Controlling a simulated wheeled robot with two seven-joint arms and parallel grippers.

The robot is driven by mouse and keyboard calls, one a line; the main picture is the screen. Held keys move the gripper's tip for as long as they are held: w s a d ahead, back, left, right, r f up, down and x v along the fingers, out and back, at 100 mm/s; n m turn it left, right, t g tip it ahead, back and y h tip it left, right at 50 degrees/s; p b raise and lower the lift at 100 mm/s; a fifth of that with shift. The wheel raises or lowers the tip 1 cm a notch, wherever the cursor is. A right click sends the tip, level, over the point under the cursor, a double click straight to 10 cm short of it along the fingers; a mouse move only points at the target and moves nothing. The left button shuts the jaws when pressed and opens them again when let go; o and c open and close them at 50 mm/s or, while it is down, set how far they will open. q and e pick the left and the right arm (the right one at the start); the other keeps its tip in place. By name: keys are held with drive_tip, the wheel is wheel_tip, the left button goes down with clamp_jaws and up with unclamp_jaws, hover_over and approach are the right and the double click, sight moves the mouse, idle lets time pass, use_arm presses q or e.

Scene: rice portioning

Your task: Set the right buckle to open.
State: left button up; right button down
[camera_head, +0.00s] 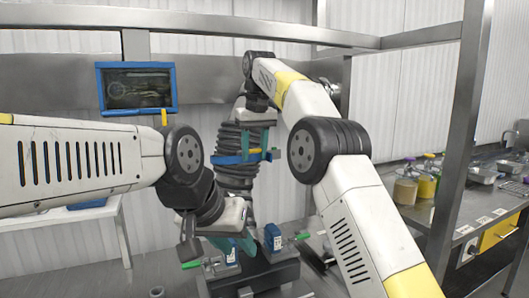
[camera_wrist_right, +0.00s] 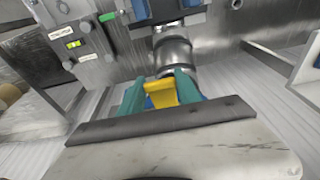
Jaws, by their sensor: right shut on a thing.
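The yellow buckle (camera_wrist_right: 160,93) sits between the teal fingers of my right gripper (camera_wrist_right: 158,92) in the right wrist view. My right gripper is shut on it. A blue part shows behind the buckle, beside a round metal pipe. In the head view, the blue band (camera_head: 228,160) goes around a black ribbed column, and my right gripper (camera_head: 262,143) is at its right side. The buckle's exact angle is hard to tell. My left gripper (camera_head: 236,244) is low, near the black device on the table; its teal fingertips are partly hidden.
A black device (camera_head: 262,276) with blue blocks and green-tipped levers stands below the column. A blue-framed screen (camera_head: 137,88) hangs at the back left. A metal counter with jars (camera_head: 407,187) is at the right. A metal panel with switches (camera_wrist_right: 83,42) is close to my right gripper.

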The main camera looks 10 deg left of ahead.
idle(0.3)
drive_tip(key=c, duration=0.8)
unclamp_jaws()
drive_tip(key=shift+c, duration=0.2)
drive_tip(key=shift+f+t, duration=0.1)
drive_tip(key=shift+t, duration=0.2)
